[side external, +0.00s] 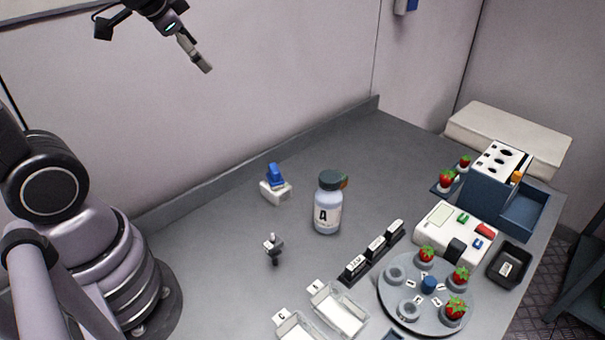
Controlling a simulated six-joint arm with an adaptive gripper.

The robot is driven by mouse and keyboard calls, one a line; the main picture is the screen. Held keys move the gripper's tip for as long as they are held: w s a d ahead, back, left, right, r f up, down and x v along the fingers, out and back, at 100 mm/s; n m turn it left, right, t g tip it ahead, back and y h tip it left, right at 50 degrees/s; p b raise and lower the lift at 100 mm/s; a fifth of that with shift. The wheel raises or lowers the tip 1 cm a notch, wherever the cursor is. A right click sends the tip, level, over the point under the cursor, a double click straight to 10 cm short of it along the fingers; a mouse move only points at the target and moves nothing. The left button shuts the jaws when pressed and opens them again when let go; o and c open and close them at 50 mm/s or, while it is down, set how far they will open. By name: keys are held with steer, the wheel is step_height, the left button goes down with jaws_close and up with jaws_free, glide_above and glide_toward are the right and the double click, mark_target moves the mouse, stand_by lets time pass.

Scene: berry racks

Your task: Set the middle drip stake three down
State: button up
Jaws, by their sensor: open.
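My gripper (203,66) is high at the upper left, in front of the wall and well above the bench. Nothing shows in its fingers. I cannot tell for certain which thing is a drip stake. A small grey piece with a dark foot (274,247) stands alone on the bench, left of the white bottle. A dark rail (347,281) holds a row of upright white-faced blocks, too small to read. A white block with holes in its top (501,158) stands on a dark blue case at the right.
A white bottle marked A (327,213) stands mid-bench, with a blue-and-white item (274,186) to its left. A round grey carousel (389,302) holds strawberries. Clear trays (340,310), a white device (447,218) and a black tray (524,258) surround it. The left bench is clear.

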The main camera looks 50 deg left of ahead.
steer(key=s+d+r+n+h, duration=0.1)
steer(key=s+d, duration=0.1)
steer(key=s, duration=0.4)
steer(key=s+d+n+g+h, duration=0.1)
steer(key=s+d+n, duration=0.1)
steer(key=s, duration=0.4)
steer(key=shift+d+r+h, duration=0.3)
steer(key=shift+d+r, duration=0.1)
steer(key=shift+d, duration=0.4)
